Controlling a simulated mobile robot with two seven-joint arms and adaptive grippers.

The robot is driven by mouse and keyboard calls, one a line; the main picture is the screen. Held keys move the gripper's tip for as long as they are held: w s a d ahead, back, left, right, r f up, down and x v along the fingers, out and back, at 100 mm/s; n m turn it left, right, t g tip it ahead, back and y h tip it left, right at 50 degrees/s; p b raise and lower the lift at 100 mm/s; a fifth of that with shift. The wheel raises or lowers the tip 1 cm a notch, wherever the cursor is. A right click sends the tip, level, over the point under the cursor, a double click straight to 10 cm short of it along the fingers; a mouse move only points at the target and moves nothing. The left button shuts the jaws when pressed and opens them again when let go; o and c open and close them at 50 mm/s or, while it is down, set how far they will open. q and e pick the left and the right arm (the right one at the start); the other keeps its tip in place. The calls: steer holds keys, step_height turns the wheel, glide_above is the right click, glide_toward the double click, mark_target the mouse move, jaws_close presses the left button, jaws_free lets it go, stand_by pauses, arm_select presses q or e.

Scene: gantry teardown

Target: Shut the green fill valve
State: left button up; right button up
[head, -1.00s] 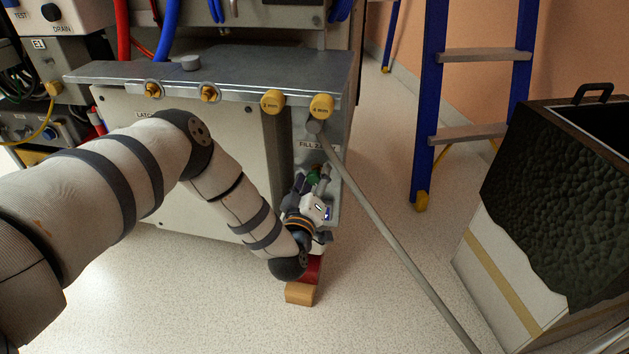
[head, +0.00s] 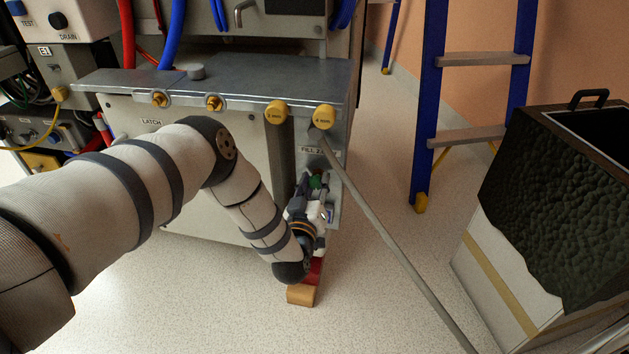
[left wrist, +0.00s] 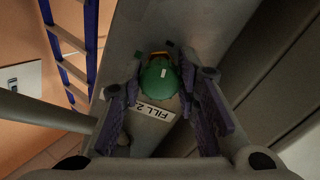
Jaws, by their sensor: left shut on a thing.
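The green fill valve (head: 317,182) is a round knob low on the front of the cabinet's right-hand column, below a "FILL 2" label (head: 312,150). In the left wrist view the green knob (left wrist: 158,78) shows a short white mark on its face, and the label (left wrist: 154,112) reads upside down. My left gripper (head: 315,187) reaches the knob from the front, with its purple-padded fingers on either side of it in the left wrist view. It is shut on the knob. My right gripper is not in view.
A blue ladder (head: 427,110) and a dark-fronted bin (head: 545,200) stand at right.

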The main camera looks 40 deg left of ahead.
arm_select(q)
steer(key=shift+m+p, duration=0.4)
steer(key=shift+m, duration=0.7)
steer(key=shift+f, duration=0.1)
steer(key=o, duration=1.2)
steer(key=shift+c, duration=0.2)
steer(key=v, duration=1.2)
steer(key=shift+d, duration=0.1)
